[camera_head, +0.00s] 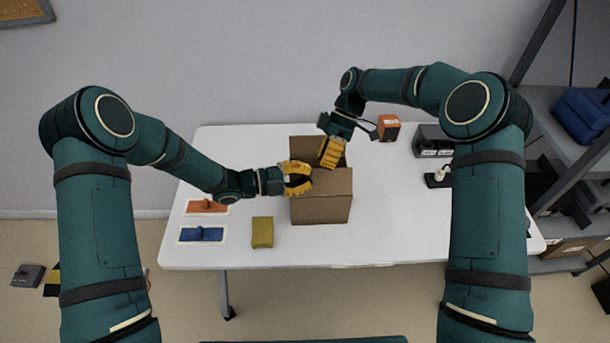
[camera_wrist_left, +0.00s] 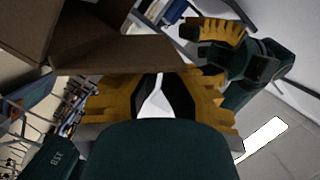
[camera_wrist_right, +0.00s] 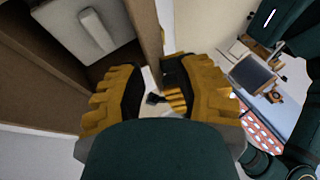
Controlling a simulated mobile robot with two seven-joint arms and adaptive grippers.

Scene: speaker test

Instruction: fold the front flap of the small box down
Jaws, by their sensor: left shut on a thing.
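The small box (camera_head: 320,211) is brown cardboard and stands near the middle of the white table. Its front flap (camera_head: 325,183) appears as a lighter panel along the near top edge, lying over part of the opening. A back panel (camera_head: 304,146) stands up behind. My left gripper (camera_head: 300,178) is shut on cardboard at the left end of the front flap; the exact grip is partly hidden. Brown cardboard (camera_wrist_left: 125,55) crosses its fingertips in the left wrist view. My right gripper (camera_head: 330,155) is over the box's far right part, fingers apart. A pale block (camera_wrist_right: 88,25) shows inside the box.
An orange carton (camera_head: 388,128), a dark case (camera_head: 433,140) and a black base (camera_head: 438,180) stand right. The table's front right is clear.

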